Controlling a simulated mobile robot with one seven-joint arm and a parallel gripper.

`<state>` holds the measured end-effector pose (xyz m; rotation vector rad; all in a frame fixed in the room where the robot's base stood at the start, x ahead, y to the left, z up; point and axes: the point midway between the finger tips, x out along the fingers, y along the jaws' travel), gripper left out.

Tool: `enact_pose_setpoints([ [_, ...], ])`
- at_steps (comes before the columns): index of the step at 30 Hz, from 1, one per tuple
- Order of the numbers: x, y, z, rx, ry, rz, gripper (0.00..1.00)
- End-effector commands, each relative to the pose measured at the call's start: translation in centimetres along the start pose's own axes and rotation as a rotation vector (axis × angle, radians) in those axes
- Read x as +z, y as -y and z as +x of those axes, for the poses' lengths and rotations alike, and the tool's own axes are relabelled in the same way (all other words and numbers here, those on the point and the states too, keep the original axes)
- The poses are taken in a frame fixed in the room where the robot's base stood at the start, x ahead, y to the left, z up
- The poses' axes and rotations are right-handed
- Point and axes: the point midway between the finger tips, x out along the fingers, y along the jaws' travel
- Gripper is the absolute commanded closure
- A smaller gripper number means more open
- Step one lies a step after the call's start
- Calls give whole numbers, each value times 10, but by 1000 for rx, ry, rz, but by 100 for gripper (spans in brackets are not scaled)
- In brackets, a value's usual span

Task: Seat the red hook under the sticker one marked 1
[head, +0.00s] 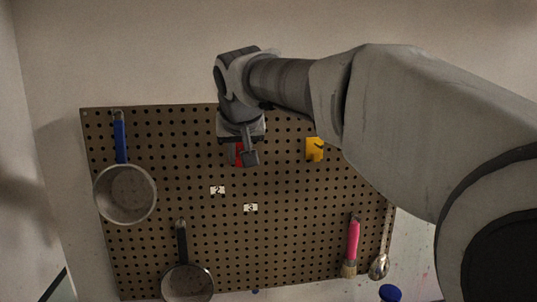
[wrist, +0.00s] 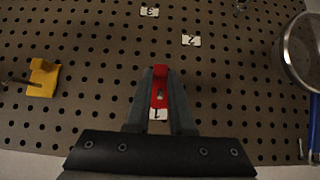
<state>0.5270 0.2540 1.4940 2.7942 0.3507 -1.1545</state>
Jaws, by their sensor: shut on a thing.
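My gripper (head: 241,158) is shut on the red hook (head: 239,154), in front of the pegboard's upper middle. In the wrist view, which shows the board upside down, the red hook (wrist: 160,88) sits between the two fingers of my gripper (wrist: 160,76). The white sticker marked 1 (wrist: 157,114) shows between the fingers, just on the upper side of the hook as the board hangs. My gripper hides this sticker in the head view. I cannot tell whether the hook touches the pegboard (head: 180,165).
Stickers 2 (head: 217,190) and 3 (head: 250,208) are lower on the board. A yellow hook (head: 315,149) is to the right. A blue-handled pan (head: 125,194) hangs left, a dark-handled pan (head: 187,283) below. A pink-handled brush (head: 352,242) and a spoon (head: 379,266) hang lower right.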

Motion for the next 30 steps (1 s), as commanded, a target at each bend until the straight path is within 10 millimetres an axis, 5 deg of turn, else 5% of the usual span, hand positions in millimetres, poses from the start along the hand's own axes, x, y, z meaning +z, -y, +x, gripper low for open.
enact_pose_setpoints([
  [21, -14, 0, 12, 0, -1, 0, 100],
  [22, -14, 0, 13, 0, -1, 0, 77],
  [24, -13, 0, 13, 0, -1, 0, 64],
  [27, -13, 0, 13, 0, -1, 0, 46],
  [30, -13, 0, 13, 0, -1, 0, 44],
])
